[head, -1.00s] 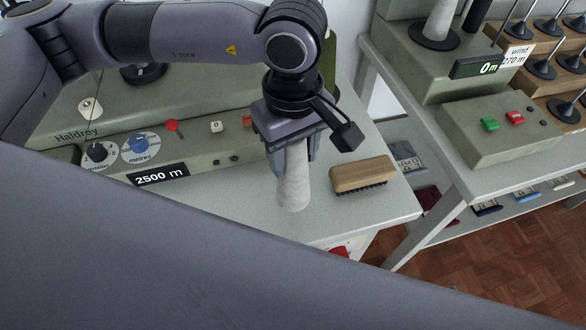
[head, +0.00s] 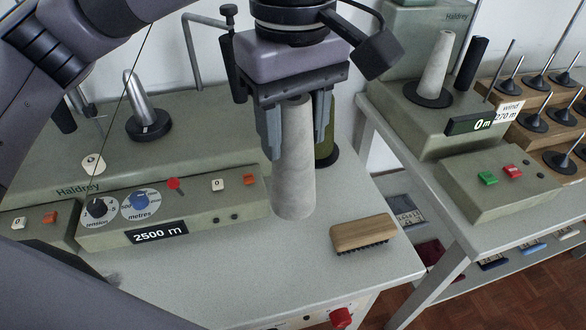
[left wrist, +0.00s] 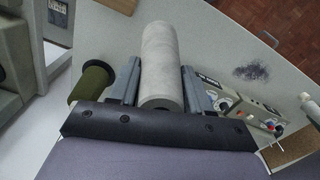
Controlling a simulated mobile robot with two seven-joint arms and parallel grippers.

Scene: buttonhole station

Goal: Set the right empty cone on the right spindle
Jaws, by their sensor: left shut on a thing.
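My left gripper (head: 297,148) is shut on a pale grey empty cone (head: 294,190), holding it close to upright over the winder table, with its lower end in the air. In the left wrist view the cone (left wrist: 161,55) lies between the two fingers. A bare metal spindle (head: 141,100) with a black base stands on the green Haldrey winder (head: 85,150), left of the gripper and apart from the cone. Another dark-based spindle at the far left is partly hidden by my arm. My right gripper is out of view.
A wooden brush (head: 362,233) lies on the table (head: 230,275) at right. A green thread cone (head: 327,152) stands behind the held cone and also shows in the wrist view (left wrist: 92,82). A bent metal post (head: 193,55) rises behind the winder. Another machine stands on the right table.

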